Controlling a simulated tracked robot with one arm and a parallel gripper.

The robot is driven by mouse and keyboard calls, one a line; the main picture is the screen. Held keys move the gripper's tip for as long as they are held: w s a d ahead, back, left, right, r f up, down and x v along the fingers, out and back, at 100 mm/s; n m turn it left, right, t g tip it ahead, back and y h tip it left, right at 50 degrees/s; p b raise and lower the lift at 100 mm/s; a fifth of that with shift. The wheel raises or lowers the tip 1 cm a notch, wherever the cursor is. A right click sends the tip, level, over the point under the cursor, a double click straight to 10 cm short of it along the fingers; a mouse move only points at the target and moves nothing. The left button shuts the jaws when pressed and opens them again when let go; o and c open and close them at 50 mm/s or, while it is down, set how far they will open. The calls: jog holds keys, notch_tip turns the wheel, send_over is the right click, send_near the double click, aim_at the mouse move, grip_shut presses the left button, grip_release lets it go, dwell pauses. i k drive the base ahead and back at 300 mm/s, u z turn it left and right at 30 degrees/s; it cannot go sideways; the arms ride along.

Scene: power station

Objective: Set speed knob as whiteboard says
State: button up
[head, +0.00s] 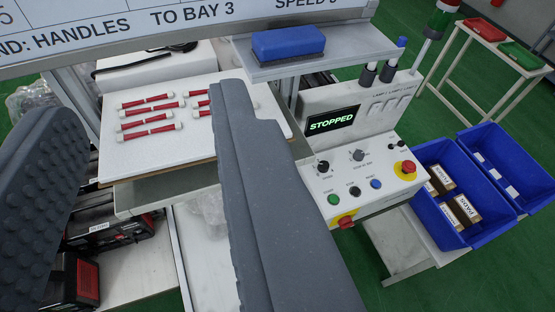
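The whiteboard (215,28) crosses the top of the view. It reads "ND: HANDLES TO BAY 3", and "SPEED" with a digit cut off by the top edge, so I cannot read it for sure. A white control panel (312,183) stands right of centre, with a black knob (322,167) at its left and a grey knob (357,155) beside it. Their labels and settings are too small to read. The display (332,121) says "STOPPED". My gripper (150,92) is open and empty, its grey fingers wide apart, with the panel to the right of them.
The panel also has green, black and blue buttons (376,184) and red knobs (405,169). A shelf holds a blue eraser (288,42) above. A white board (190,148) carries several red handles. Blue bins (487,224) with boxes stand right.

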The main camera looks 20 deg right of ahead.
aim_at(324, 168)
jog(key=u, duration=2.35)
jog(key=k, duration=2.25)
jog(key=z, duration=1.75)
jog(key=i, duration=1)
jog(key=z, duration=0.05)
